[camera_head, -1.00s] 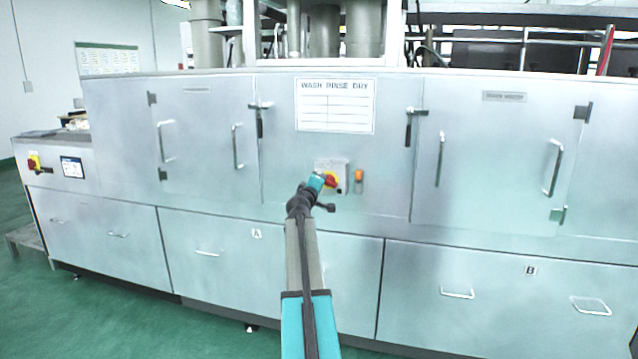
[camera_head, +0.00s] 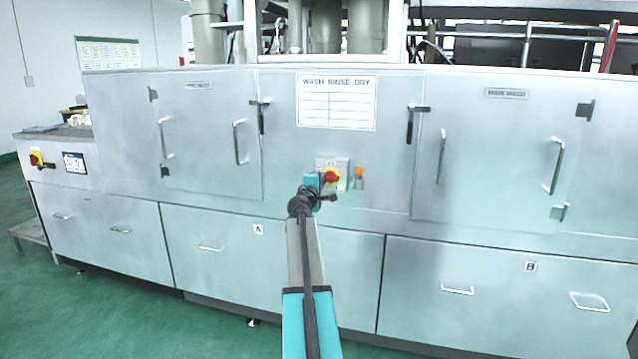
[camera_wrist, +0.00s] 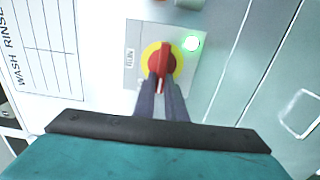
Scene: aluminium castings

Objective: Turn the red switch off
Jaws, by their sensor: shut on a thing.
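The red switch (camera_wrist: 164,60) is a red rotary handle on a yellow disc, set in a grey plate (camera_wrist: 140,75). Its handle lies along the picture's vertical in the wrist view. My gripper (camera_wrist: 162,82) has its two dark fingers close together on the handle's lower end, shut on it. In the head view the red switch (camera_head: 332,175) shows just right of my teal wrist, which partly hides its plate; the fingers are hard to make out there.
A green lamp (camera_wrist: 192,43) glows on the plate beside the switch. An orange lamp (camera_head: 359,172) is right of it on the metal cabinet. Door handles (camera_head: 440,158) stick out nearby. Another red and yellow switch (camera_head: 36,160) is at the far left.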

